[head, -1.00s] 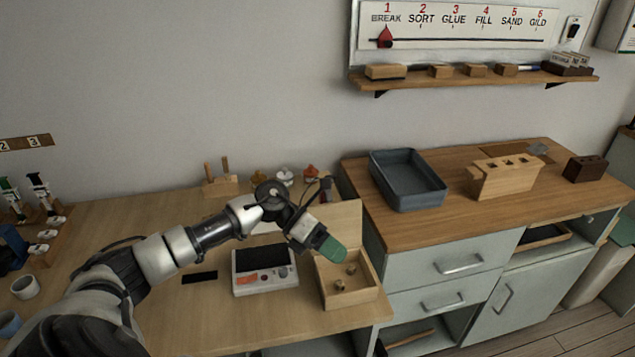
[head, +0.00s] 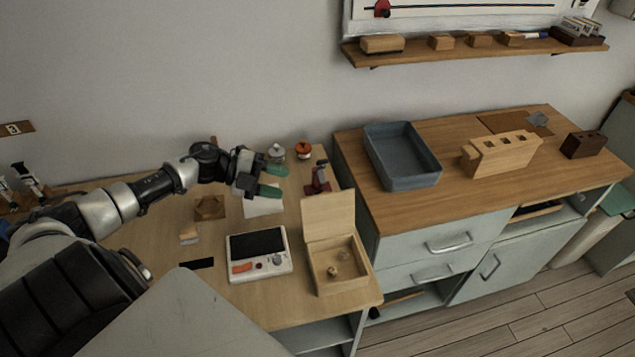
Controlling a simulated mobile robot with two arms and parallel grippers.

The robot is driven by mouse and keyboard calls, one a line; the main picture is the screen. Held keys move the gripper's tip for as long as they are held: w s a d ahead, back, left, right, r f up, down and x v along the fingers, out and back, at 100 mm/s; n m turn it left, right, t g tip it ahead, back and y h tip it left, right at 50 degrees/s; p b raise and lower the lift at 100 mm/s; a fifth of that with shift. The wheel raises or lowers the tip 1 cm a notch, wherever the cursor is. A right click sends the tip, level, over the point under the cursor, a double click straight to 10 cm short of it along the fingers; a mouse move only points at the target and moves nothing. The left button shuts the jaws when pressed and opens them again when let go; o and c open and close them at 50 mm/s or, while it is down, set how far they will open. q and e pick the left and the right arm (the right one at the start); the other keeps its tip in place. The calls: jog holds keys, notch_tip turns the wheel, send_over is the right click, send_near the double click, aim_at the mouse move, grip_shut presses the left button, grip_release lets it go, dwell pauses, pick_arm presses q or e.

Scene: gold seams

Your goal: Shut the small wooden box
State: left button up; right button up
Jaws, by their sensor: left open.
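The small wooden box (head: 323,285) stands on the light wooden bench near its right front edge. Its lid (head: 327,216) stands raised at the back, so the box is open. Small round brownish pieces (head: 333,271) lie inside. My left gripper (head: 276,182) has green fingertips and is open and empty. It is behind and to the left of the box, left of the raised lid and apart from it. My right gripper is not in view.
A white device with a dark screen (head: 258,254) sits just left of the box. A red and dark stand (head: 318,178) is behind the lid. A higher cabinet with a blue-grey tray (head: 401,156) rises on the right. A white sheet (head: 262,207) lies below my gripper.

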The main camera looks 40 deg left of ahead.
aim_at(322, 193)
pick_arm(q)
jog(key=x, duration=0.3)
jog(key=p+x, duration=0.1)
jog(key=x, duration=0.1)
jog(key=shift+s+d+r, duration=0.2)
jog(key=shift+d+r, duration=0.15)
jog(key=shift+f+p+x, duration=0.25)
jog(key=shift+p+x, duration=0.25)
jog(key=shift+x, duration=1.7)
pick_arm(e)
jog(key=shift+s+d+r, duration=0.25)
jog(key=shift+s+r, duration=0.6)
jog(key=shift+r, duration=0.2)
pick_arm(q)
jog(key=shift+a, duration=0.2)
grip_shut()
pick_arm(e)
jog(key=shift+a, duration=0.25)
